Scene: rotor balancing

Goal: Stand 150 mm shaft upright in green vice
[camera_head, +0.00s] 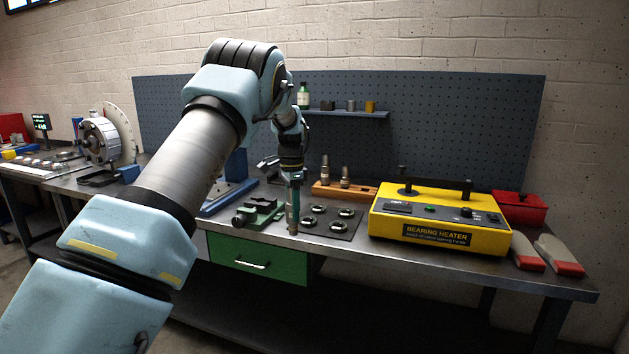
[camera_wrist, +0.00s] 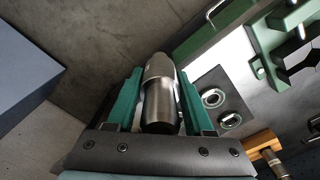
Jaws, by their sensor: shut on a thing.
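My gripper (camera_head: 294,186) is shut on a steel shaft (camera_head: 292,216), which hangs roughly upright below the fingers. In the wrist view the shaft (camera_wrist: 160,92) lies between the two green fingers, with its tapered end pointing away from the camera. The green vice (camera_head: 258,213) stands on the bench just left of the shaft in the head view; the shaft is apart from its jaws. The vice (camera_wrist: 290,50) shows partly at the upper right of the wrist view, cut off by the frame edge. The shaft's length cannot be read.
A dark mat (camera_head: 345,234) with several bearing rings lies right of the shaft. Behind it is a wooden rack (camera_head: 362,192) with two upright pieces. A yellow bearing heater (camera_head: 440,215) stands further right. A blue press-like frame (camera_head: 232,185) is behind the vice. A green drawer (camera_head: 258,260) is below.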

